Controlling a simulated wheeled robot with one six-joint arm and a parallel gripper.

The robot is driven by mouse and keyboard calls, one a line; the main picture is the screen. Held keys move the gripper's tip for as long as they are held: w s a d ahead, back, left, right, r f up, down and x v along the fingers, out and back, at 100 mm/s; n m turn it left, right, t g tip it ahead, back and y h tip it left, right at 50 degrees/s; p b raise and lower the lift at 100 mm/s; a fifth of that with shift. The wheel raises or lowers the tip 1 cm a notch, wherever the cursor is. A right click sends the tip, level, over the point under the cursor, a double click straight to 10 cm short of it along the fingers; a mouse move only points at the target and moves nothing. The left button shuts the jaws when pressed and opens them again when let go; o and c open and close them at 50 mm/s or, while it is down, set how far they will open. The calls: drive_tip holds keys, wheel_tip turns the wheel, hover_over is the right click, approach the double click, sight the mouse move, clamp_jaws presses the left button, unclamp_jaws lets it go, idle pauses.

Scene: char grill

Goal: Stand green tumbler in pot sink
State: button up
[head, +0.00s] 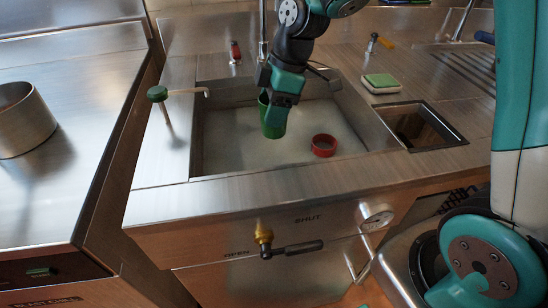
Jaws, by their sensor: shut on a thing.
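The green tumbler (273,122) hangs upright, or nearly so, below my gripper (281,100) over the pot sink (222,158). My gripper is shut on the tumbler near its rim and hides part of its upper side. The sink is a wide, square steel basin with a pale floor. I cannot tell whether the tumbler's base touches that floor. A red ring-shaped thing (324,145) is in the sink, to the right of the tumbler and apart from it.
A green-topped sponge (380,82) lies right of the sink, behind a dark square opening (422,127). A steel pot (22,120) stands far left.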

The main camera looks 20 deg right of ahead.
wheel_tip(320, 180, down, 13)
drive_tip(key=shift+f+b, duration=0.1)
drive_tip(key=shift+b, duration=0.3)
drive_tip(key=o, duration=0.9)
drive_tip(key=shift+f, duration=0.1)
drive_tip(key=shift+o, duration=0.2)
drive_tip(key=a+v, duration=0.1)
drive_tip(key=v, duration=1.2)
drive_tip(key=s+a+r+m, duration=0.3)
drive_tip(key=s+r+m, duration=0.1)
drive_tip(key=s, duration=0.6)
drive_tip(key=s+a+r+m, duration=0.3)
drive_tip(key=s+r+m, duration=0.1)
drive_tip(key=s, duration=0.7)
drive_tip(key=shift+a+r+m+g+y+p, duration=0.25)
drive_tip(key=shift+a+m+g+y+p, duration=0.05)
drive_tip(key=shift+a+m+y+p, duration=0.15)
